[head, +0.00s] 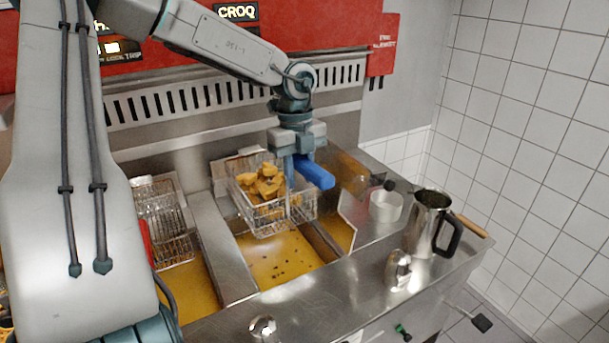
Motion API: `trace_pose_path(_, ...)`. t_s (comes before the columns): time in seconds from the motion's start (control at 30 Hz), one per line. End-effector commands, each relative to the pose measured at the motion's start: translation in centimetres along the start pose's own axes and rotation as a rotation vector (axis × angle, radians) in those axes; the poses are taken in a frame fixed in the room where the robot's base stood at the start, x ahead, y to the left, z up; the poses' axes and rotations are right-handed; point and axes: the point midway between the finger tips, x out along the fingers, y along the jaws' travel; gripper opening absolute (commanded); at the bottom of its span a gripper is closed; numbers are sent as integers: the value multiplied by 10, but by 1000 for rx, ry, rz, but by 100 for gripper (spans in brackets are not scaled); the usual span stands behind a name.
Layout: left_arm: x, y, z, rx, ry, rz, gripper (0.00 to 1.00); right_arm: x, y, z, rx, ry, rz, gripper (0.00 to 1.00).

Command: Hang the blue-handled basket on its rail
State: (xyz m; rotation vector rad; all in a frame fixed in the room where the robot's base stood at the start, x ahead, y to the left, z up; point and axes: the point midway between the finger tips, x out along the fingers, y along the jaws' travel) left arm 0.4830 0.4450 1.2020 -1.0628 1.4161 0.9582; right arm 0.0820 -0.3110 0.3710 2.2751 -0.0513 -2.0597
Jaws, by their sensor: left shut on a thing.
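The blue-handled basket (252,213) is a wire basket with golden fried pieces (264,183) in it. The rail is hard to make out; the slotted steel back panel (235,92) stands behind the basket. I cannot tell whether the basket touches anything at the back. My right gripper is not in view.
Another wire basket (165,215) sits at the left well, with a red handle (146,240). A tiled wall (540,130) bounds the right.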

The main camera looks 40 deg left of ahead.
Motion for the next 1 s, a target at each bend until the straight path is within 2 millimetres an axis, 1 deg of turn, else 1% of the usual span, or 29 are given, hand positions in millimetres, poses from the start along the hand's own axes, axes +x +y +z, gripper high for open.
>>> trace_pose_path(0.03,-5,-1,5,-2,-1,-2,0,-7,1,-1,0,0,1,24)
trace_pose_path(0.47,-9,0,46,-2,-1,0,0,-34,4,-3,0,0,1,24)
trace_pose_path(0.53,-5,-1,53,-2,-2,-2,0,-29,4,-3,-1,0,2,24)
trace_pose_path(0.8,-8,-1,78,-1,-3,-2,0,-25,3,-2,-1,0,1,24)
trace_pose_path(1.0,-10,0,90,-1,-3,-1,0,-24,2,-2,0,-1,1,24)
